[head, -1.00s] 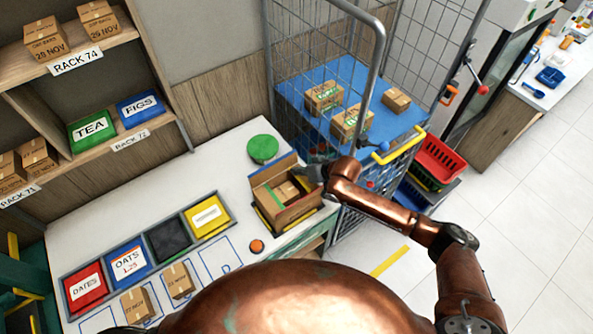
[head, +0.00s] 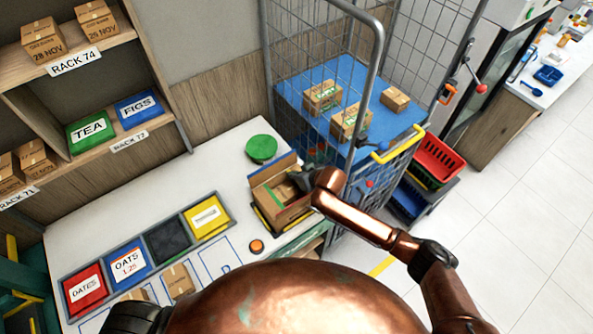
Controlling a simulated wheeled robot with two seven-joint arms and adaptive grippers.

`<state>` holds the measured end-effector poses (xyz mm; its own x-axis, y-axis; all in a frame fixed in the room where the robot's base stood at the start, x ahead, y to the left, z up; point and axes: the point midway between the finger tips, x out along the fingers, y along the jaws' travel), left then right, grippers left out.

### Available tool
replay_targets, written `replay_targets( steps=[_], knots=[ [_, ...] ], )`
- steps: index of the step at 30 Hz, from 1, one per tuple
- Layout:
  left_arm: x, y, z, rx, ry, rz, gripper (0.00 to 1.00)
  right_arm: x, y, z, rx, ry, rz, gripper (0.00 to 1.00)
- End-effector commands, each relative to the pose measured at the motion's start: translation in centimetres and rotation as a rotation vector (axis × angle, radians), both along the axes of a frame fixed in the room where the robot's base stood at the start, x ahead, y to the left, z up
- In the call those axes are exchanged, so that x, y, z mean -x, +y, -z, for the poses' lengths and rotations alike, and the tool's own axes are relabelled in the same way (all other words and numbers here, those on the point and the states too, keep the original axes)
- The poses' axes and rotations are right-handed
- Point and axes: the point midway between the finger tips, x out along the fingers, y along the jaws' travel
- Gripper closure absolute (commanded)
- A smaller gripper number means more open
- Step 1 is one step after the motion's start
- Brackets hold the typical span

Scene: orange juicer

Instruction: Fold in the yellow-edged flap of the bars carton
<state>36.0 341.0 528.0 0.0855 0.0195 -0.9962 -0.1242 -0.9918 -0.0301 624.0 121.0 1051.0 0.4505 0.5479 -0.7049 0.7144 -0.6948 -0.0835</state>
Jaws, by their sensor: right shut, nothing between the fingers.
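The open brown carton (head: 270,205) stands near the right end of the white table, with smaller brown items inside. Its back-left flap (head: 273,166) stands up. I cannot tell whether that strip belongs to a flap. My right gripper (head: 297,181) is shut and empty at the carton's right side, over its opening. It and the wrist hide the right side and any flap there. My left gripper is not in view.
A green disc (head: 262,148) lies behind the carton. An orange button (head: 256,246) and a row of coloured bins (head: 206,217) are to the left. A wire cage trolley (head: 350,110) with a blue deck and several cartons stands close behind on the right.

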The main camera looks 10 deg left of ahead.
Motion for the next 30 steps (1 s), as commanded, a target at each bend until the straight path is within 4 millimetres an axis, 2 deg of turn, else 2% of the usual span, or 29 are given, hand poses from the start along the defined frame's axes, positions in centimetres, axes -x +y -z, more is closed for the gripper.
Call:
replay_targets(
  steps=[5, 14, 20, 23, 30],
  knots=[
    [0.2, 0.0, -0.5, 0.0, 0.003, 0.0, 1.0, 0.0, -0.1, -0.5, 0.0, 0.0, 0.001, 1.0],
    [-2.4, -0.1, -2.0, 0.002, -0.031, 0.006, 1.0, 0.0, -0.1, -1.7, -0.001, 0.001, 0.001, 1.0],
    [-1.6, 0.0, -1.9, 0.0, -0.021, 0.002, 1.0, 0.2, -0.4, -2.0, -0.002, 0.0, 0.001, 1.0],
    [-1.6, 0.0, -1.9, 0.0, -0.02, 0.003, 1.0, 0.8, -1.1, -2.8, -0.002, 0.001, 0.001, 1.0],
    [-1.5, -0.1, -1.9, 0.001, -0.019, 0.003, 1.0, 3.0, -3.8, -6.3, -0.001, -0.001, 0.0, 1.0]
  ],
)
